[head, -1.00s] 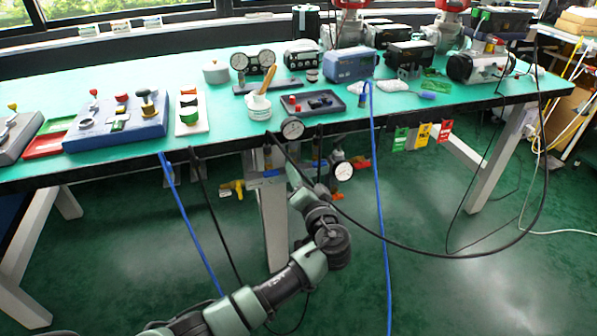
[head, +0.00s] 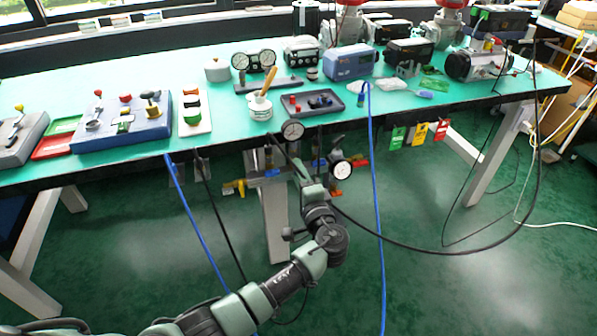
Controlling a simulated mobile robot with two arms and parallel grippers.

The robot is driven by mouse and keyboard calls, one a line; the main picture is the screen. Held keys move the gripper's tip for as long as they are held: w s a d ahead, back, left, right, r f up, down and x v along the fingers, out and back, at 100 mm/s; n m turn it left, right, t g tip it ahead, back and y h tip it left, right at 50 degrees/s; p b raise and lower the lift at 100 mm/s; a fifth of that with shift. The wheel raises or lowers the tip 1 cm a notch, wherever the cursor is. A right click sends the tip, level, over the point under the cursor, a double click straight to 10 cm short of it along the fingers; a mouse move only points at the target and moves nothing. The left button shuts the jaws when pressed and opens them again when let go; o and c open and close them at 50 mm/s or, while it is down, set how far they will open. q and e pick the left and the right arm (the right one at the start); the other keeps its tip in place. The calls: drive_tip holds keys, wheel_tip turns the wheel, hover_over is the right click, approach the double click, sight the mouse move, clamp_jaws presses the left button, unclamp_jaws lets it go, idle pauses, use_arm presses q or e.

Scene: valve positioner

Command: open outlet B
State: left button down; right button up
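My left arm comes in from the lower left, and its gripper (head: 303,170) is at the valve manifold under the table's front edge. The fingertips are small and overlap the dark fittings, so I cannot tell if they are open or touching a handle. The manifold has a yellow valve handle (head: 233,187) at its left, a blue handle (head: 270,172), and a red handle (head: 361,162) at its right. A round gauge (head: 343,169) is right of the gripper, and another gauge (head: 292,130) is above it. No outlet letter is readable. My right gripper is not in view.
A blue hose (head: 375,200) and a black cable (head: 430,252) hang right of the arm. Another blue hose (head: 190,215) hangs left. Green, yellow and red tags (head: 420,132) hang from the table edge. A white table leg (head: 274,225) stands behind the arm.

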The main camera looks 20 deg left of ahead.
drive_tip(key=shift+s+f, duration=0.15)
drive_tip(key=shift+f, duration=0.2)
use_arm(q)
drive_tip(key=c, duration=1.2)
unclamp_jaws()
drive_tip(key=v, duration=0.8)
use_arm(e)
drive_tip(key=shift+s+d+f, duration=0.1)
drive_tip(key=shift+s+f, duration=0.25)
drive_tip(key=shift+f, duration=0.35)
use_arm(q)
drive_tip(key=shift+w, duration=0.1)
